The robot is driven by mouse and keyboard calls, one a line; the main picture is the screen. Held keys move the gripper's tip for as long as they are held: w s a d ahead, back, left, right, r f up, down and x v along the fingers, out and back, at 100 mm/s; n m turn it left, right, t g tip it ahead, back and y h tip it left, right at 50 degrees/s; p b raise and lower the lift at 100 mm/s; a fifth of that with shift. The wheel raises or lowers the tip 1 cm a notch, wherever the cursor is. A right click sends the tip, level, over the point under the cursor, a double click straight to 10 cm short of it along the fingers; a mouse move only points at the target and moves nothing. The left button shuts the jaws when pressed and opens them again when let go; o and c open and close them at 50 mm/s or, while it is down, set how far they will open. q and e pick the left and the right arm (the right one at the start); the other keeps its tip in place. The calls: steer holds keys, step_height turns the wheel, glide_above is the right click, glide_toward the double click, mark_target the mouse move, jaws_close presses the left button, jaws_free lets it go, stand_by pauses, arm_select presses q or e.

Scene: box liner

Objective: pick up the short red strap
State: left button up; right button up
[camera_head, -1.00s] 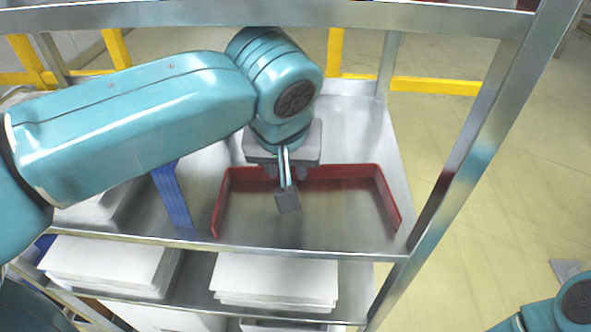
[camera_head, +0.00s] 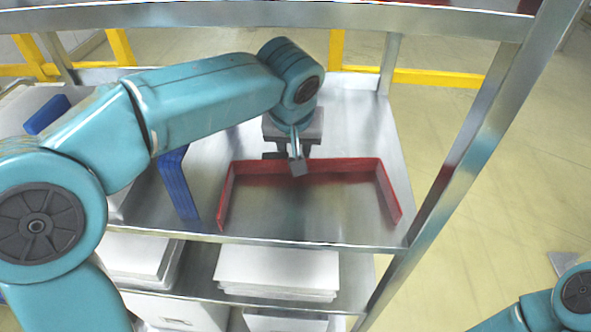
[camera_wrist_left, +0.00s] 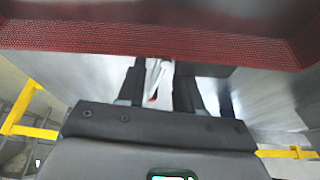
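The short red strap (camera_head: 305,166) stands on edge on the metal shelf, bent into a wide U with its open side toward me. Its left end (camera_head: 225,200) and right end (camera_head: 388,190) come forward. My left gripper (camera_head: 298,165) is at the back run of the strap, its grey tip overlapping the top edge in the head view. In the left wrist view the red strap (camera_wrist_left: 160,42) crosses just beyond the fingers (camera_wrist_left: 160,85), which stand apart with a gap. Whether they straddle the strap is unclear. My right gripper is out of view; only part of that arm shows at lower right.
A blue strap (camera_head: 178,185) stands left of the red one, and another blue piece (camera_head: 47,113) is farther left. Metal posts (camera_head: 470,140) frame the shelf at the right. The shelf inside the U is bare.

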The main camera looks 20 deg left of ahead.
arm_select(q)
jaws_close()
steer(key=shift+r, duration=0.1)
